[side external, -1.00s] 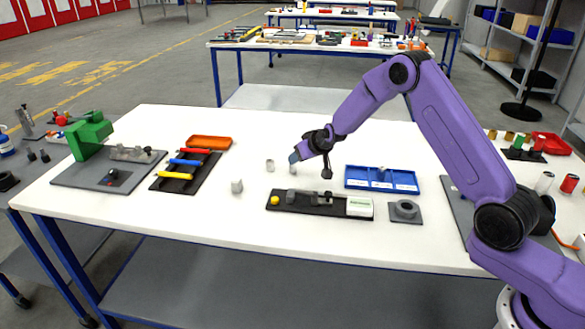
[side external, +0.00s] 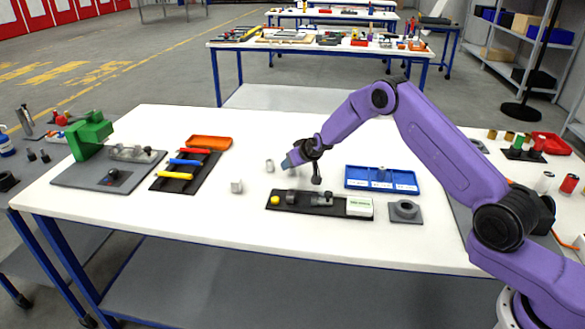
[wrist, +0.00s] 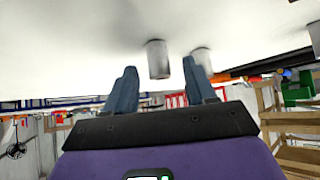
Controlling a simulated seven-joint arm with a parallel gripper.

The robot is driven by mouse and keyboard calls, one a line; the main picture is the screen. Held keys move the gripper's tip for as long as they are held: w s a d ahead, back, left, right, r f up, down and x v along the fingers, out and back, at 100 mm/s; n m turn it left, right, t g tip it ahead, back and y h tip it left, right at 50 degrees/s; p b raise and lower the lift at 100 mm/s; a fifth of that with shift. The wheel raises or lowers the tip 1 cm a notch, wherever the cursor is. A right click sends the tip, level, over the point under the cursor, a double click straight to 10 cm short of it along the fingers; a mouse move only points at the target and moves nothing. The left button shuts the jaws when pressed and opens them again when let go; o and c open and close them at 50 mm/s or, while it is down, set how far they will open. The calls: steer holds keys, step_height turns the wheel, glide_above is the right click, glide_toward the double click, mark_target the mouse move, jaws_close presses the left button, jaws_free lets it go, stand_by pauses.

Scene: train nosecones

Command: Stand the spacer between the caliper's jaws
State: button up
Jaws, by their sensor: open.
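My gripper (side external: 289,161) is open and low over the table, behind the caliper board. In the wrist view its two blue-grey fingers (wrist: 160,68) point toward a small grey cylinder (wrist: 157,59), which shows between the fingertips, apparently just beyond them. A second grey cylinder (wrist: 202,60) is partly hidden by the right finger. In the side view one small grey cylinder (side external: 270,166) stands left of my gripper; the other is hidden. I cannot tell which is the spacer. The grey caliper (side external: 318,199) lies on a black board (side external: 340,211); its jaw gap is too small to judge.
The board also bears a yellow knob (side external: 275,200) and a white-green box (side external: 359,206). A blue tray (side external: 381,180) and grey ring fixture (side external: 405,210) stand right. A pen rack (side external: 185,172) is farther left.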

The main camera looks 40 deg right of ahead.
jaws_close()
steer(key=shift+r, duration=0.1)
